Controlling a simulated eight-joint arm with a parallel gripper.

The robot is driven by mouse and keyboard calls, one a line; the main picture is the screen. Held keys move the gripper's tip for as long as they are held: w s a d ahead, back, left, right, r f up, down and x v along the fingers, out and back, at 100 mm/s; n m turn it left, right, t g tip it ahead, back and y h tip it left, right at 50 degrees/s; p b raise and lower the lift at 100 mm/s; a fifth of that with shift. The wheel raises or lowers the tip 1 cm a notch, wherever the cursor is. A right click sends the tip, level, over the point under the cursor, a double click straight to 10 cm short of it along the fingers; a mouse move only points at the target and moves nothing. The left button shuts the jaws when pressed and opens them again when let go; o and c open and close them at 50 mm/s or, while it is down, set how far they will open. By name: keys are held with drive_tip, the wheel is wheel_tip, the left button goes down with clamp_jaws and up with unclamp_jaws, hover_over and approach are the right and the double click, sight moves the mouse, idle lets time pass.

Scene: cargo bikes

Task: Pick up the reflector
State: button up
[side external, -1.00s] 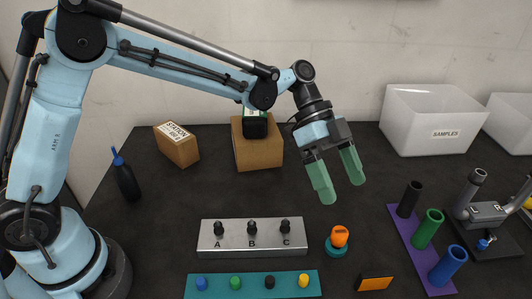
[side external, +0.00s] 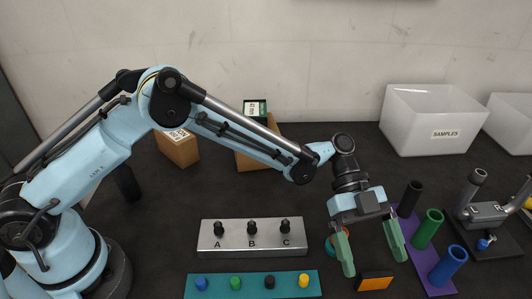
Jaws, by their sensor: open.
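The reflector, a flat orange rectangle with a black edge (side external: 375,284), lies on the dark table near the front, right of centre in the side view. My gripper (side external: 373,267) is open and empty, pointing down, with two green fingers spread apart. In the picture, its fingertips are just above and behind the reflector, one toward each side. The gap in height between them and the reflector is hard to judge.
A purple strip with black, green and blue tubes (side external: 447,265) stands close to the right of my gripper. A grey block marked A, B, C (side external: 252,243) and a teal strip with coloured pegs (side external: 253,292) lie left. An orange-topped teal piece is mostly hidden behind my left finger.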

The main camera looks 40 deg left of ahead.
sight(377, 272)
drive_tip(key=shift+x, duration=2.8)
drive_tip(key=shift+a+f, duration=0.1)
drive_tip(key=c, duration=1)
